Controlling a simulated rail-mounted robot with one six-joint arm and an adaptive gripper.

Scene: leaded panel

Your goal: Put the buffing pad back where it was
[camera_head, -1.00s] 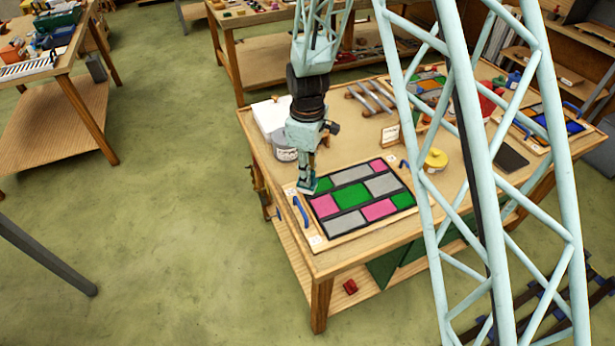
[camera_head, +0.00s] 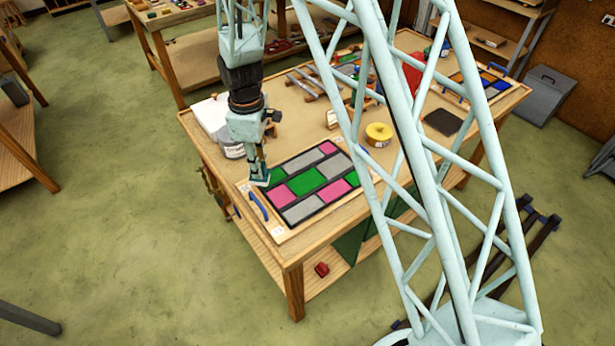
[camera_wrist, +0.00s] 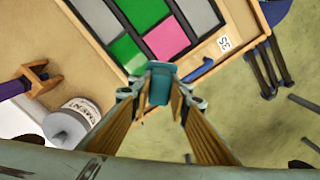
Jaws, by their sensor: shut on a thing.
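My gripper (camera_head: 259,176) points down over the near-left corner of the leaded panel (camera_head: 307,181), which has green, pink and grey panes. In the wrist view my gripper (camera_wrist: 160,88) is shut on a small teal block, which looks like the buffing pad (camera_wrist: 160,80). The pad also shows in the head view (camera_head: 260,182), low at the panel's corner by a green pane. I cannot tell whether it touches the panel. The panel also fills the top of the wrist view (camera_wrist: 165,38).
The panel lies on a wooden board with a blue handle (camera_head: 258,205). A grey labelled tin (camera_wrist: 72,122) stands close to my gripper. A yellow round thing (camera_head: 378,134) and a dark flat slab (camera_head: 443,122) lie farther right on the bench (camera_head: 225,170).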

